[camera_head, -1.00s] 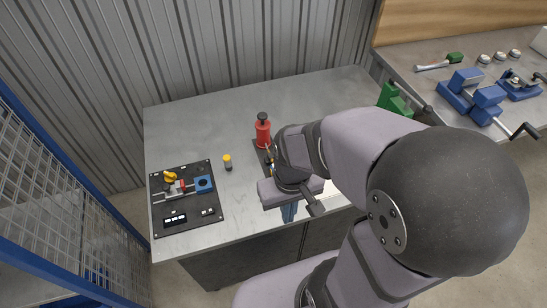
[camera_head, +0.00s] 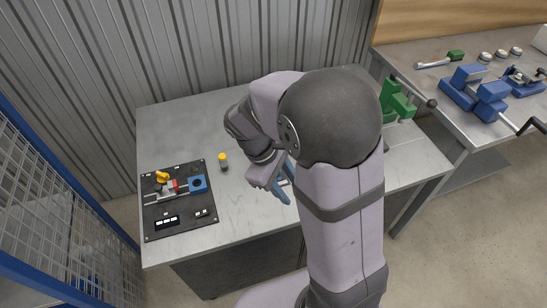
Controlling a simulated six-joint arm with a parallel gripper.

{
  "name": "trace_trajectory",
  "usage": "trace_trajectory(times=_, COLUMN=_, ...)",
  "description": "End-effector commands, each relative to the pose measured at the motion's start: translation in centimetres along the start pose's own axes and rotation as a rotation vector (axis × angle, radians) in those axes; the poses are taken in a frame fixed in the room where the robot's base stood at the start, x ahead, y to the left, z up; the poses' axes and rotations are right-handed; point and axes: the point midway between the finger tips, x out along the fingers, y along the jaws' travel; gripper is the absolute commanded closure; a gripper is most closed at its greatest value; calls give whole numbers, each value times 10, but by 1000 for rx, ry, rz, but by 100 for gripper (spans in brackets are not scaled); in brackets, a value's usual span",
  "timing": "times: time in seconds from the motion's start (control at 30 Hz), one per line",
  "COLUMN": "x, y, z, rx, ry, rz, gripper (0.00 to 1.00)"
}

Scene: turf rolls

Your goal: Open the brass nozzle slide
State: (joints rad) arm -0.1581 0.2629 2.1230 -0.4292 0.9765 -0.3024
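No brass nozzle slide can be made out. A black panel (camera_head: 178,221) lies at the left of the grey table, with a yellow part (camera_head: 162,176), a small red part (camera_head: 176,185) on a rail and a blue block with a round hole (camera_head: 197,184). My arm covers the middle of the table. Blue-grey prongs (camera_head: 281,192) show below my wrist; I cannot tell if they are my gripper's fingers or a tool. What my gripper holds or touches is hidden.
A green vise (camera_head: 396,101) stands at the table's right end. A second bench at the right holds blue vises (camera_head: 489,101) and a green-handled tool (camera_head: 455,58). A blue mesh frame (camera_head: 62,185) stands at the left. The table's back left (camera_head: 180,125) is clear.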

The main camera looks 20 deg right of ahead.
Motion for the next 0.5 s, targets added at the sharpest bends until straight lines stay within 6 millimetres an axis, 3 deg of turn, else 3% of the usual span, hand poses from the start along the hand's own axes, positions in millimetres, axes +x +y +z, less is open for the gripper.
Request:
trace_trajectory(times=0.03, x=21, y=10, z=-22, rx=-110, ry=-49, rz=53, gripper=62)
trace_trajectory(times=0.2, x=46, y=56, z=-78, rx=-452, ry=-238, rz=246, gripper=62)
trace_trajectory(times=0.3, x=54, y=78, z=-113, rx=-614, ry=-354, rz=355, gripper=62)
trace_trajectory(times=0.5, x=57, y=100, z=-169, rx=-822, ry=-547, rz=522, gripper=62)
